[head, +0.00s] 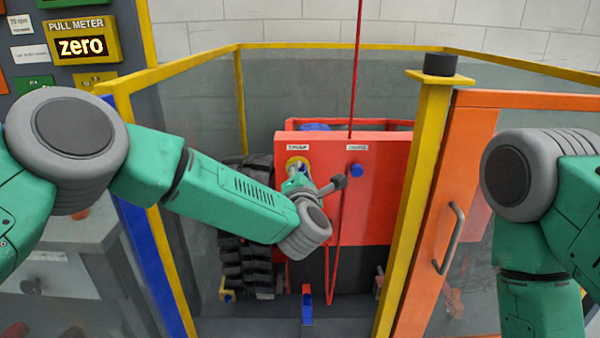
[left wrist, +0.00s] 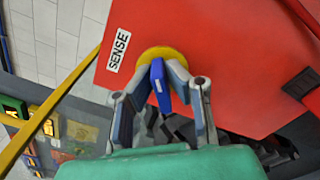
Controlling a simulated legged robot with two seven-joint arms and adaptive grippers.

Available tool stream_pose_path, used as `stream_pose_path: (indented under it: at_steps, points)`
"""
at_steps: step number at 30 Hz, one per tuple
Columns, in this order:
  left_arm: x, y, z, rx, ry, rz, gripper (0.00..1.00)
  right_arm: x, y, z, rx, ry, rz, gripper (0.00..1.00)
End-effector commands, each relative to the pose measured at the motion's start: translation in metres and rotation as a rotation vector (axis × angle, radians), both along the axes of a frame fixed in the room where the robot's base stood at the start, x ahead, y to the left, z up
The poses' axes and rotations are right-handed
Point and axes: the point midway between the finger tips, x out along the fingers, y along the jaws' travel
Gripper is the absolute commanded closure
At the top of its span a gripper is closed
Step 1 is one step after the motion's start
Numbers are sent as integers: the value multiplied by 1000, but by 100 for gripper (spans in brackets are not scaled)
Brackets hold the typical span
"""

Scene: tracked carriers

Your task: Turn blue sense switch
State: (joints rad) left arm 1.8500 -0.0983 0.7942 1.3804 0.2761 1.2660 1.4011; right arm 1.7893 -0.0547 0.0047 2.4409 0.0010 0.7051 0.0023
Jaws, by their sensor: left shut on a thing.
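The blue sense switch (left wrist: 158,86) sits on a round yellow plate (left wrist: 162,54) beside a "SENSE" label on the red carrier panel (left wrist: 230,50). In the head view the yellow plate (head: 297,163) shows at the panel's upper left, and the switch is mostly hidden behind my gripper. My left gripper (left wrist: 163,72) is shut on the blue switch, one finger on each side of it. It also shows in the head view (head: 294,183), against the red panel (head: 385,205). My right arm comes in at the right, but its gripper is out of the picture.
A second blue knob (head: 357,171) is on the panel's right. A red cable (head: 356,70) hangs down to the carrier. Yellow posts (head: 410,205) and rails enclose it, with an orange door (head: 470,140) at the right. A "PULL METER zero" display (head: 82,46) is upper left.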

Motion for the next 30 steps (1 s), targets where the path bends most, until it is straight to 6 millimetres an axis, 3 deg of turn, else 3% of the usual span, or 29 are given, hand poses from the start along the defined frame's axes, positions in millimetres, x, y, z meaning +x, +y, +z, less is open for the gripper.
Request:
stream_pose_path:
  at_steps: [15,30]
  points:
    - [-2,-6,-8,460,7,-10,100,0,0,7,0,0,0,60]
    - [-3,-7,-13,668,10,-13,100,0,0,11,0,0,0,60]
